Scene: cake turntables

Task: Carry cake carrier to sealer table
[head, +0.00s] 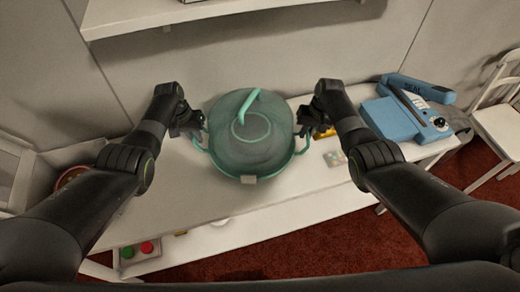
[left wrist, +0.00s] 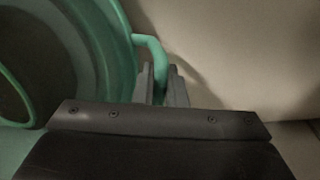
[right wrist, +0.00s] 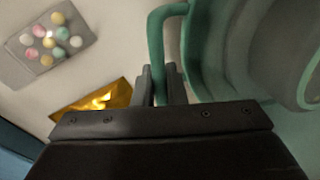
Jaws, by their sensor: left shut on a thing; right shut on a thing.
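The cake carrier (head: 247,150), green with a translucent dome and a top handle, is over the white table (head: 185,190) in the middle of the head view. I cannot tell whether its base touches the table. My left gripper (head: 194,131) is shut on its left side handle, which also shows in the left wrist view (left wrist: 153,50). My right gripper (head: 304,129) is shut on its right side handle, seen in the right wrist view (right wrist: 157,45). A blue sealer (head: 405,118) marked "SEAL" stands at the table's right end.
A tray of coloured balls (right wrist: 45,40) and a gold packet (right wrist: 95,102) lie just right of the carrier. A white chair (head: 497,120) stands beyond the table's right end. A shelf (head: 150,12) hangs above. Red and green items (head: 146,247) sit on the lower shelf.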

